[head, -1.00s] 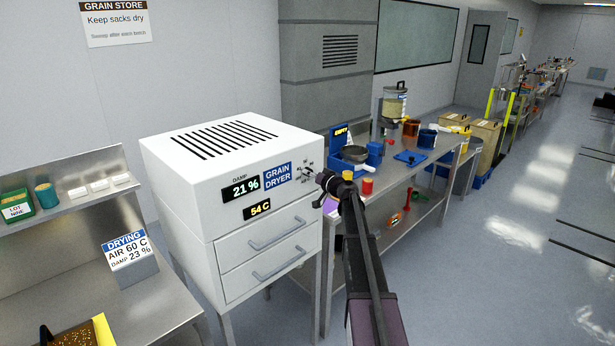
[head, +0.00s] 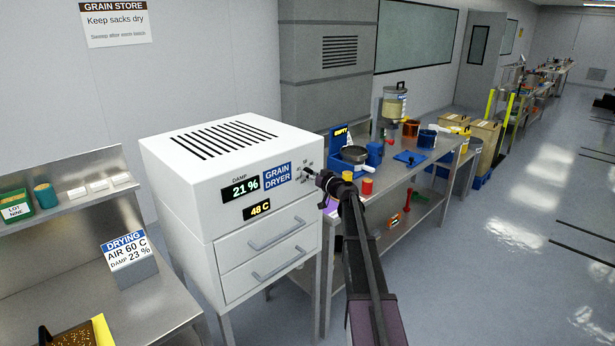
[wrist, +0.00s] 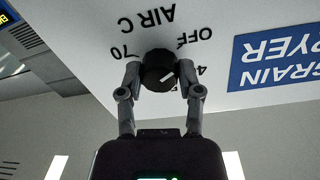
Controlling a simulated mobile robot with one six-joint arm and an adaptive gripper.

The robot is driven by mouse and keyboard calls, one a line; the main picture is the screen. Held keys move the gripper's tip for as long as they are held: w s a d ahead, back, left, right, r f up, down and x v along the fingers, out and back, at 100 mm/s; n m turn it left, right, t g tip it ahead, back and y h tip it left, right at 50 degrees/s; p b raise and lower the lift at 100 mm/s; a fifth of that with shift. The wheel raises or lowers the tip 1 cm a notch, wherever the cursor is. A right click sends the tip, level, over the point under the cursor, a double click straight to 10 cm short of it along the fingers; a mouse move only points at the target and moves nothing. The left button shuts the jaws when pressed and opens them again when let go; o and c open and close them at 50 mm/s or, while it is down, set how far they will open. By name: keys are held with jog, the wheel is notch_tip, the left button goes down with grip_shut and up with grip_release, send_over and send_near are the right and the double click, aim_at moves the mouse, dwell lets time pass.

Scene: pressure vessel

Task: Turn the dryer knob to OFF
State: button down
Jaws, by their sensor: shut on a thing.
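The grain dryer (head: 215,205) is a white box; its blue label and displays show in the head view. The displays read 21 % and 48 C. The dryer knob (wrist: 160,68) is small, round and black, with a white pointer line, in the wrist view. My gripper (wrist: 160,76) is shut on it, one finger on each side. The printed marks around it include OFF, 70 and a partly covered 4. The pointer line slants on the knob's lower right in that picture; I cannot tell its exact mark. In the head view my gripper (head: 312,174) meets the dryer's front.
Two drawers with bar handles (head: 277,234) sit below the panel. A steel bench (head: 400,185) with a pan, blue containers and a red cup stands right of the dryer. A steel table (head: 60,290) stands at left. The floor at right is largely open.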

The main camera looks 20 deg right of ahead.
jog(key=shift+c, duration=1.3)
grip_release()
jog(key=shift+a, duration=0.15)
jog(key=shift+s, duration=0.1)
jog(key=v, duration=1.2)
jog(key=shift+d, duration=0.2)
